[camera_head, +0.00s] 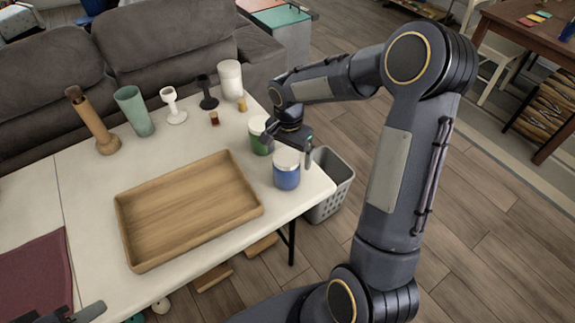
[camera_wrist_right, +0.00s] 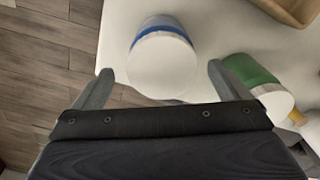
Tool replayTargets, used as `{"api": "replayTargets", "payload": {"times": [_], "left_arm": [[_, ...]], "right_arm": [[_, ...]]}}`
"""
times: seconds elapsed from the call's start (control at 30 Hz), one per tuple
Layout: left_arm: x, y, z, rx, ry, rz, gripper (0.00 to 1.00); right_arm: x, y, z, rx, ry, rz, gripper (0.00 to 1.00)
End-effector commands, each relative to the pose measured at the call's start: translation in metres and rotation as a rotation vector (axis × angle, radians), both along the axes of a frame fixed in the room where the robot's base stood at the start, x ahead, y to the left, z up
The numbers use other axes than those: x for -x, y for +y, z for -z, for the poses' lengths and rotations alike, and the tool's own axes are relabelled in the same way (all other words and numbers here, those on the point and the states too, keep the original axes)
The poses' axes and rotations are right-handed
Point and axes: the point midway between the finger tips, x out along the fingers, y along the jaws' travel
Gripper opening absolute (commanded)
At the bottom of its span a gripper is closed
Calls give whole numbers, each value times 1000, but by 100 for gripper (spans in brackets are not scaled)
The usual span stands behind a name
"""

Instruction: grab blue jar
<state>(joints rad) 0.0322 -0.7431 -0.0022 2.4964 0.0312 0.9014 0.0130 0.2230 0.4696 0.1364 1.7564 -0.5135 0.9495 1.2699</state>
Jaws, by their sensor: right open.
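The blue jar (camera_head: 286,178) with a white lid stands upright near the right corner of the white table (camera_head: 90,190). My right gripper (camera_head: 287,146) is open just behind it in the head view, its fingers pointing down towards the jar. In the right wrist view the jar (camera_wrist_right: 160,54) shows its white lid and blue side between the two open fingers (camera_wrist_right: 163,80). I cannot tell whether either finger touches it. A part of my left gripper (camera_head: 82,313) shows at the bottom left edge; its fingers are mostly cut off.
A green jar (camera_head: 259,138) stands close beside the blue one, also in the wrist view (camera_wrist_right: 258,84). A wooden tray (camera_head: 190,206) lies left. Cups, a brown vase (camera_head: 95,125) and a white canister (camera_head: 230,80) stand farther back. A grey basket (camera_head: 332,185) is beyond the table edge.

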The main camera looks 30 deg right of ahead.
Motion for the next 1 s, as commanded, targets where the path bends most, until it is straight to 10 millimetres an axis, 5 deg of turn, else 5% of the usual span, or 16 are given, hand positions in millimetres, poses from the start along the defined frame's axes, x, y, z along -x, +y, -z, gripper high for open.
{"api": "replayTargets", "payload": {"times": [0.4, 0.67, 1.0], "left_arm": [[0, 0, -6, 0, 0, 0, 36], [0, 0, -6, 0, 0, 0, 36], [0, 0, -6, 0, 0, 0, 36]], "right_arm": [[1, 6, 54, -1, 0, -2, 96], [1, 6, 57, -1, -2, -2, 96], [0, 6, 56, -1, -2, -2, 54]]}}
